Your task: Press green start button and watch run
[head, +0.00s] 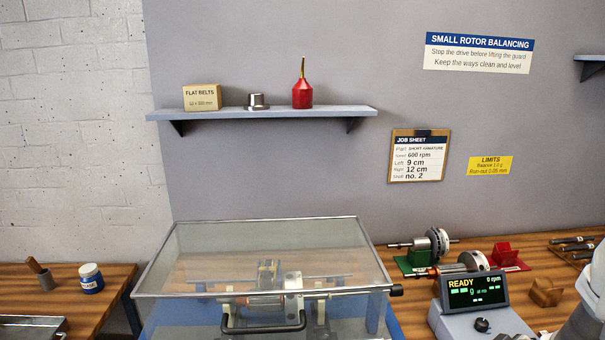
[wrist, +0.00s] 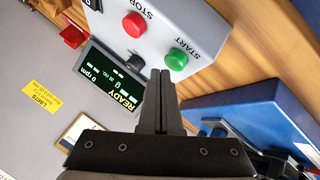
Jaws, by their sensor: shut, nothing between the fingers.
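The green start button (wrist: 177,59), labelled START, is on the sloped grey control box (wrist: 195,20) in the wrist view. The red stop button (wrist: 134,24) is beside it. My gripper (wrist: 161,75) is shut and empty, with its fingertips just below and left of the green button in the picture; I cannot tell the gap in depth. The display (wrist: 105,85) reads READY and 0 rpm. The display also shows in the head view (head: 474,290), where both buttons are out of sight. The rotor (head: 262,298) sits under the closed clear guard (head: 260,235).
A black knob (wrist: 136,63) is near the fingers. Other rotors (head: 436,243) stand on the bench right of the guard. A wooden block (head: 545,292) lies right of the display. A job sheet (head: 418,156) hangs on the wall, under a shelf's level.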

